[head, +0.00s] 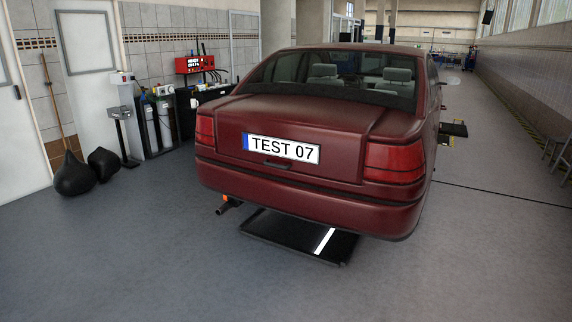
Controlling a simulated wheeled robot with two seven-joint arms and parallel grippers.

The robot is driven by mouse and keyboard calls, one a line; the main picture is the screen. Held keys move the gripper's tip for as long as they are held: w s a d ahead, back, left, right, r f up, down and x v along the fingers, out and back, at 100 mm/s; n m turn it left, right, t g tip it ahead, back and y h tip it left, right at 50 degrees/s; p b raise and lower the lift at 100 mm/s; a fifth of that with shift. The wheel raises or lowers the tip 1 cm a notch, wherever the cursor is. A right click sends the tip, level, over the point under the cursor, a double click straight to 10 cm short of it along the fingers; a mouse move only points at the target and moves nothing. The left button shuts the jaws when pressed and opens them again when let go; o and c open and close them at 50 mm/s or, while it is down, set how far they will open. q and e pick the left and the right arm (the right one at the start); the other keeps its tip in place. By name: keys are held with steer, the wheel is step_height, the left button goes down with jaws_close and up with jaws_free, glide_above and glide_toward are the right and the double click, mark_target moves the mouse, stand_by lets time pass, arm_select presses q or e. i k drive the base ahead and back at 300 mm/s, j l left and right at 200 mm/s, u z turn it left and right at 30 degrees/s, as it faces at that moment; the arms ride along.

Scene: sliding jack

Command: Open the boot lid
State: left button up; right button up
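A dark red car (330,195) stands with its rear toward me in the middle of the head view. Its boot lid (300,118) is shut, flush with the body around it. A white number plate reading TEST 07 (281,149) is on the lid's rear face. A dark handle (277,165) sits just below the plate. Neither of my grippers shows in the head view.
A black flat platform (285,240) lies on the floor under the car's rear. An exhaust pipe end (225,207) sticks out at the lower left. Black bags (74,176) and a black stand (122,135) are at the left. The floor (130,260) in front is clear.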

mark_target(321, 137)
steer(key=i, duration=1.65)
steer(key=i+l+u, duration=0.1)
steer(key=i, duration=1.5)
steer(key=i+l+u, duration=0.2)
steer(key=i, duration=0.45)
